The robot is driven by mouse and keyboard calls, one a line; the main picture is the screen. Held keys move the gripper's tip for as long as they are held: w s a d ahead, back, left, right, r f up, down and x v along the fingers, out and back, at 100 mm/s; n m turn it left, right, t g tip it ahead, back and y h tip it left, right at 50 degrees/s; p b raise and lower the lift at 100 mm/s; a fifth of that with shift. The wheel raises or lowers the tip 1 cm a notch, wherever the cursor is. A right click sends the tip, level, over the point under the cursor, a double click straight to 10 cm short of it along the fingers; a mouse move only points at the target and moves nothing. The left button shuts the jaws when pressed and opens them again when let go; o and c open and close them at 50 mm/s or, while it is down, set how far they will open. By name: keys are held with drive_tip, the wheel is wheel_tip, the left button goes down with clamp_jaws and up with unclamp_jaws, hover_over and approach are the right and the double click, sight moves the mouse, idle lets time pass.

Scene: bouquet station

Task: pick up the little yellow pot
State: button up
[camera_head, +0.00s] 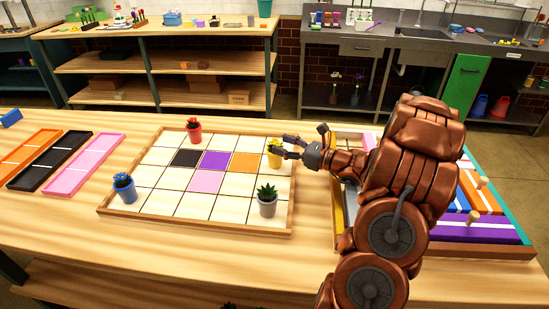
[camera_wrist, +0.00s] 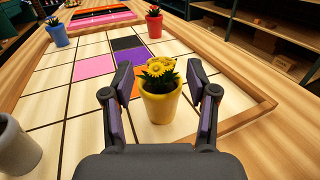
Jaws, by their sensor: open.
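The little yellow pot (camera_wrist: 160,106) holds yellow flowers and stands upright on the gridded wooden board (camera_wrist: 50,140). In the wrist view it sits between the two spread fingers of my gripper (camera_wrist: 160,90), with a small gap visible on each side. In the head view the yellow pot (camera_head: 274,160) is near the board's right edge, partly hidden by my gripper (camera_head: 284,147), which reaches it from the right. My gripper is open and holds nothing.
On the board stand a red pot (camera_head: 194,136), a blue pot (camera_head: 125,192) and a grey pot with a spiky plant (camera_head: 267,207). Orange, black and pink trays (camera_head: 83,165) lie left. Colored blocks (camera_head: 480,228) lie right, behind my arm. Bare table lies in front of the board.

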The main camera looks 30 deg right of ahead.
sight(279, 143)
drive_tip(key=shift+x, duration=1.7)
clamp_jaws()
